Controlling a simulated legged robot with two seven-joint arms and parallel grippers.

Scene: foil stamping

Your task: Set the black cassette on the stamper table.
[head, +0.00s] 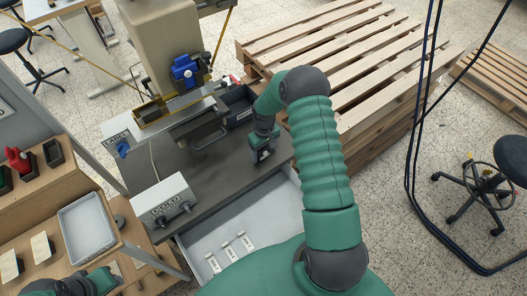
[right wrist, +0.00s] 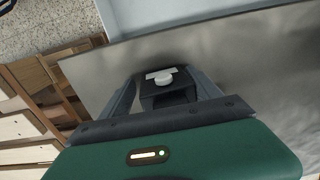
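The black cassette (right wrist: 167,93) is a small dark block with a pale label and a round white knob, seen in the right wrist view between the fingers of my right gripper (right wrist: 165,84). Both fingers look pressed against its sides. In the head view my right gripper (head: 264,156) is low at the right side of the dark grey stamper table (head: 215,178). Whether the cassette touches the table cannot be told. The stamper (head: 165,45) stands behind the table. My left gripper (head: 75,286) is partly cut off at the bottom left; its fingers are unclear.
A grey control box (head: 165,198) with knobs stands on the table's left front. A dark bin (head: 238,104) is behind my right gripper. An open drawer (head: 275,212) with labelled pieces lies in front. Wooden pallets (head: 385,65) are at right. A grey tray (head: 88,226) is at left.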

